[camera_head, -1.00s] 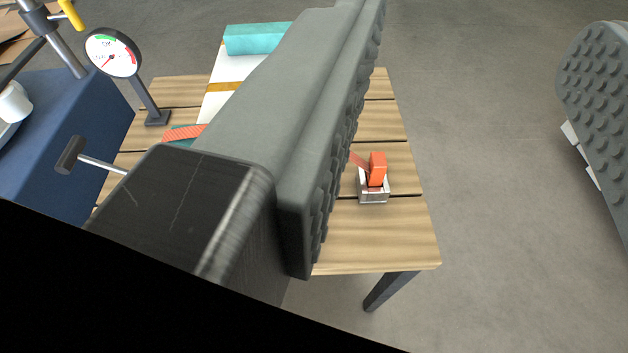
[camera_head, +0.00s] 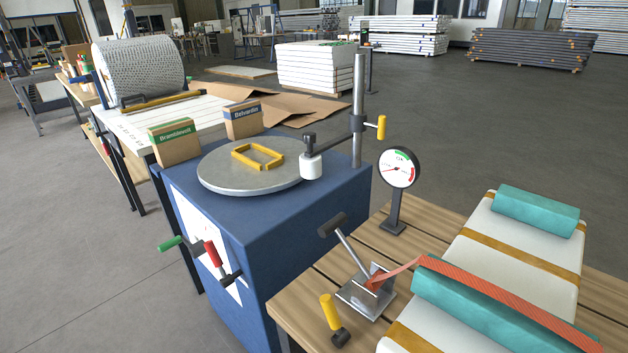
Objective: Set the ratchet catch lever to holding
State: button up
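A metal ratchet (camera_head: 365,290) sits on the wooden table (camera_head: 283,300). Its long lever with a black cross grip (camera_head: 333,223) leans up to the left. An orange strap (camera_head: 500,305) runs from the ratchet to the right over a teal pad. My gripper is not in view.
A gauge (camera_head: 399,167) on a post stands behind the ratchet. The white load (camera_head: 515,240) with teal pads lies right. Left is a blue cabinet (camera_head: 270,235) with a round plate (camera_head: 215,172), a post with a yellow handle, and green and red side levers. Floor at left is clear.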

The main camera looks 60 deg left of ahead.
aim_at(341, 336)
jog(key=k+j+u, duration=0.1)
jog(key=u, duration=0.3)
jog(key=k+j+u, duration=0.2)
jog(key=u, duration=0.2)
